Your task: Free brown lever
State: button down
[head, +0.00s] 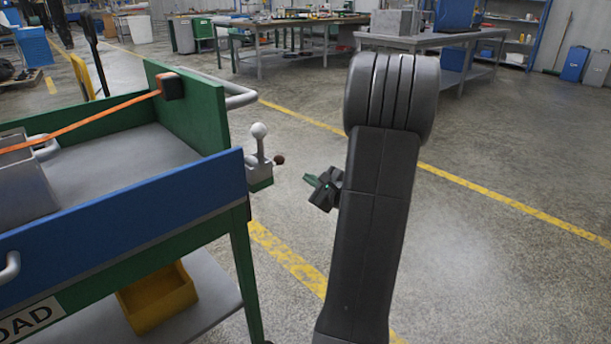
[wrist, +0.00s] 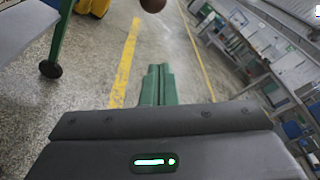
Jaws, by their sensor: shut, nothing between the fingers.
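The brown lever's round knob (head: 278,159) shows at the right side of a small grey-green fitting (head: 259,180) by the cart's corner. A pale ball-topped lever (head: 259,132) stands upright on the same fitting. In the wrist view the brown knob (wrist: 152,4) is at the top edge, partly cut off, beyond my fingertips. My gripper (head: 310,180) is to the right of the knob and a little lower in the head view, apart from it. Its green fingers (wrist: 158,86) are together and empty. The brown lever's stem is hardly visible.
A green and blue cart (head: 120,190) stands at the left, with a grey box (head: 22,185) and an orange strap (head: 85,122) on top. A yellow bin (head: 157,298) sits on its lower shelf. Workbenches (head: 433,40) are at the back. The floor at the right is clear.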

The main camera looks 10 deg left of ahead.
jog(key=w+a+r+b, duration=0.2)
jog(key=w+a, duration=0.1)
jog(key=a, duration=0.4)
dwell(0.4)
jog(key=r, duration=0.2)
jog(key=s+r+p, duration=0.1)
jog(key=shift+a+r, duration=0.3)
jog(key=shift+r, duration=0.1)
jog(key=shift+w, duration=0.1)
